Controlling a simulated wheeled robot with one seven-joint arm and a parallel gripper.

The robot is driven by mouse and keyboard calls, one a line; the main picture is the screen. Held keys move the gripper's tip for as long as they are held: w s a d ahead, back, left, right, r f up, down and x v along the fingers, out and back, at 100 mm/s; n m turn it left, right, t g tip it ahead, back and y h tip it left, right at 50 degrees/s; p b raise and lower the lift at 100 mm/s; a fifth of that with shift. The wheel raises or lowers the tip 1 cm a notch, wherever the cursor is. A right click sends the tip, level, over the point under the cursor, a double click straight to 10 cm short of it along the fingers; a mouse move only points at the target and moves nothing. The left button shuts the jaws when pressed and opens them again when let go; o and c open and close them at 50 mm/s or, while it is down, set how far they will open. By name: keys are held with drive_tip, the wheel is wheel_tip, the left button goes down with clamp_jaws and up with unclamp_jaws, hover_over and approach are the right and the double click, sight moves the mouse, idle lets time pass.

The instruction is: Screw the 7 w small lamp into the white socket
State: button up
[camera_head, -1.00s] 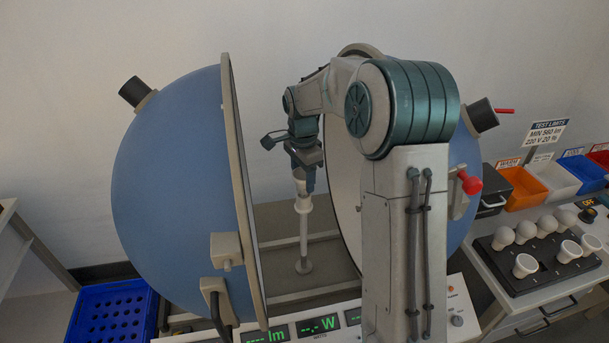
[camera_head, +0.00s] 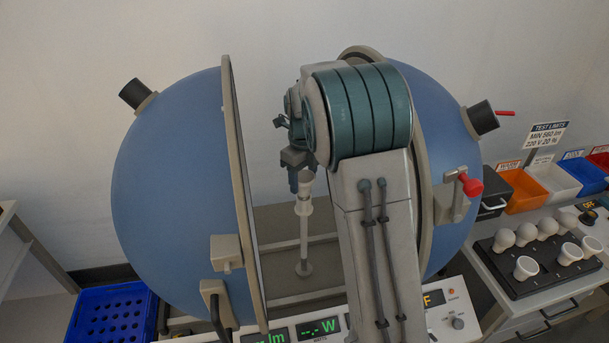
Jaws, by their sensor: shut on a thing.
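The white socket (camera_head: 303,206) tops an upright post between the two halves of the opened blue sphere. My gripper (camera_head: 301,178) points down over the post and is shut on a small white lamp (camera_head: 307,177), which is partly hidden by the fingers. The lamp is in line with the socket, just above it or in its mouth; I cannot tell whether it has entered. My arm covers part of the right half of the sphere.
The left half-sphere (camera_head: 170,190) and right half-sphere (camera_head: 455,150) flank the post closely. A panel with green displays (camera_head: 318,328) lies in front. At right are a black tray (camera_head: 540,272) of several lamps and an orange bin (camera_head: 525,190). A blue crate (camera_head: 113,315) stands at left.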

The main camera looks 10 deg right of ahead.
drive_tip(key=m+p, duration=0.1)
drive_tip(key=m, duration=0.3)
drive_tip(key=shift+r, duration=0.15)
drive_tip(key=m+p, duration=0.2)
drive_tip(key=m, duration=0.1)
drive_tip(key=shift+p, duration=0.4)
drive_tip(key=shift+m, duration=0.4)
drive_tip(key=o, duration=0.9)
drive_tip(key=shift+c, duration=0.2)
